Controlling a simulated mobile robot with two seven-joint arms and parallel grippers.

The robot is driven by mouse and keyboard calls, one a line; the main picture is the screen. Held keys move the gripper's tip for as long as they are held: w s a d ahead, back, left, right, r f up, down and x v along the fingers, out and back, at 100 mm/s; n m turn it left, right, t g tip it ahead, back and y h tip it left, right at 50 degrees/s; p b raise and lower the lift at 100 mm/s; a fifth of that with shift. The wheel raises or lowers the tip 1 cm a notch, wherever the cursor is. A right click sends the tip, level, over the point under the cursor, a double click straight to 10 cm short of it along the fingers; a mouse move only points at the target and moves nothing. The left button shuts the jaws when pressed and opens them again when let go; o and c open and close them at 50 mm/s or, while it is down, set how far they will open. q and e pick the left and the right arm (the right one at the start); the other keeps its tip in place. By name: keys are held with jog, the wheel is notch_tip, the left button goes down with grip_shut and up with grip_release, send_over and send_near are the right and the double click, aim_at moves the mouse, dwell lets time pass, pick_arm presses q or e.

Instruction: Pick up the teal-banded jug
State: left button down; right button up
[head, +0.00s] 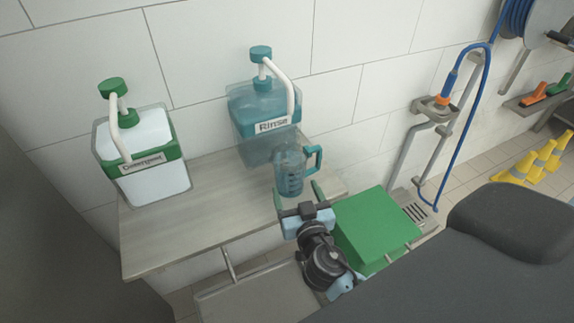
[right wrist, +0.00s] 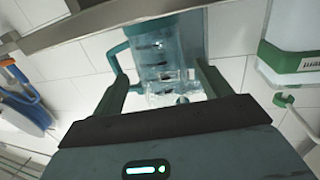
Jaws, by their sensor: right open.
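The teal-banded jug (head: 289,175) is a clear bluish measuring jug with dark marks and a teal handle on its right. It stands upright at the right part of the shelf, below the Rinse container. My right gripper (head: 297,194) is open just in front of it, with its two green fingers pointing at the jug. In the right wrist view the jug (right wrist: 165,62) shows between the spread fingers (right wrist: 163,80), its handle at the left. I cannot tell whether the fingers touch it. My left gripper is not in view.
The Rinse container (head: 262,125) stands right behind the jug. A green-banded white container (head: 150,178) with a pump stands at the shelf's left. The shelf (head: 185,235) is clear between them at the front. A green box (head: 375,228) lies to the right, below a blue hose (head: 460,130).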

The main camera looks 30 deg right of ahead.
aim_at(294, 184)
jog(key=shift+w+r, duration=0.1)
jog(key=shift+w, duration=0.1)
jog(key=shift+w+d, duration=0.15)
jog(key=shift+w, duration=0.2)
jog(key=shift+w+d, duration=0.1)
jog(key=shift+w, duration=0.35)
jog(key=shift+w+d+f+p, duration=0.1)
jog(key=shift+w+f+p, duration=0.1)
jog(key=shift+w+p, duration=0.1)
jog(key=shift+w+d, duration=0.1)
jog(key=shift+w, duration=0.25)
jog(key=x, duration=0.1)
jog(key=p+x, duration=0.1)
jog(key=x, duration=0.1)
jog(key=shift+f, duration=0.2)
jog(key=shift+w+d+f, duration=0.1)
jog(key=shift+w+d, duration=0.05)
jog(key=shift+w, duration=0.45)
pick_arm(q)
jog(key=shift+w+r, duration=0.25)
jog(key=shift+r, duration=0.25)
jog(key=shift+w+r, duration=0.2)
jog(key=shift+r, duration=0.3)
